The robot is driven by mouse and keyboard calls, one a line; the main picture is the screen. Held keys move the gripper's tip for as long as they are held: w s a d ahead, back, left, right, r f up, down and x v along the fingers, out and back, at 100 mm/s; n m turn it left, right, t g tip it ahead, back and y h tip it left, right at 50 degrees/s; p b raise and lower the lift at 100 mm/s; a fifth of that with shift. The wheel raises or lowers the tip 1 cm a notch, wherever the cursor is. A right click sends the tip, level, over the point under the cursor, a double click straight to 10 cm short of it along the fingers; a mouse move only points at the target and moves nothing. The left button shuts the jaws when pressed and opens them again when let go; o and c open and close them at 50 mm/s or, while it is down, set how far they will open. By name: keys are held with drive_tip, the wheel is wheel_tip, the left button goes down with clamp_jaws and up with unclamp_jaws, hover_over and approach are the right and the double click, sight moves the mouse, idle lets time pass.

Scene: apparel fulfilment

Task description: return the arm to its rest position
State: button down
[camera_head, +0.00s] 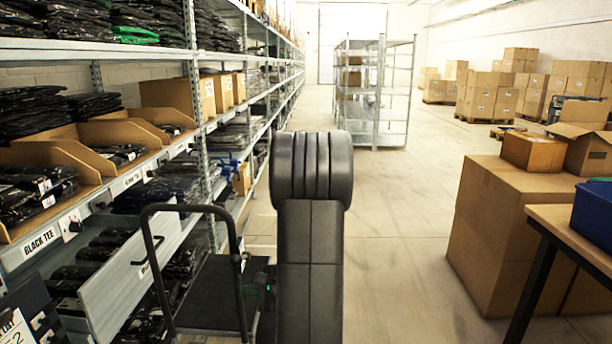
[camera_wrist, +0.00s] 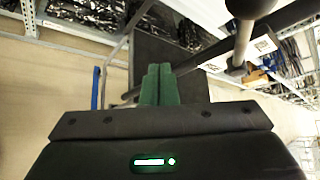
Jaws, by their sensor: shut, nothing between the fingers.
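My arm (camera_head: 310,230) stands in the middle of the head view, its dark links seen from behind. My gripper (camera_wrist: 158,72) shows in the wrist view as two green fingers side by side, touching, with nothing between them. In the head view the gripper is hidden behind the arm, apart from a small bit of green at its left. A black cart (camera_head: 212,290) with a tubular handle stands just left of the arm. Its dark platform (camera_wrist: 165,45) seems to lie beyond the fingertips in the wrist view; the gap cannot be judged.
Shelving (camera_head: 205,130) with cardboard bins and packed black garments lines the left. A large carton (camera_head: 500,230) and a table (camera_head: 580,235) with a blue bin (camera_head: 594,212) stand at the right. A wire rack (camera_head: 376,95) stands farther back. The floor right of the arm is clear.

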drive_tip(key=d+r+m+g+p, duration=0.45)
drive_tip(key=d+r+p, duration=0.5)
drive_tip(key=p, duration=0.45)
drive_tip(key=w+a+f+n+t+b, duration=0.1)
drive_tip(key=a+f+n+t+b, duration=0.5)
drive_tip(key=b, duration=1.7)
drive_tip(key=a+f, duration=0.3)
drive_tip(key=f, duration=0.3)
drive_tip(key=shift+w+a+f+y, duration=0.15)
drive_tip(key=shift+a+f+y, duration=0.05)
drive_tip(key=shift+y, duration=0.1)
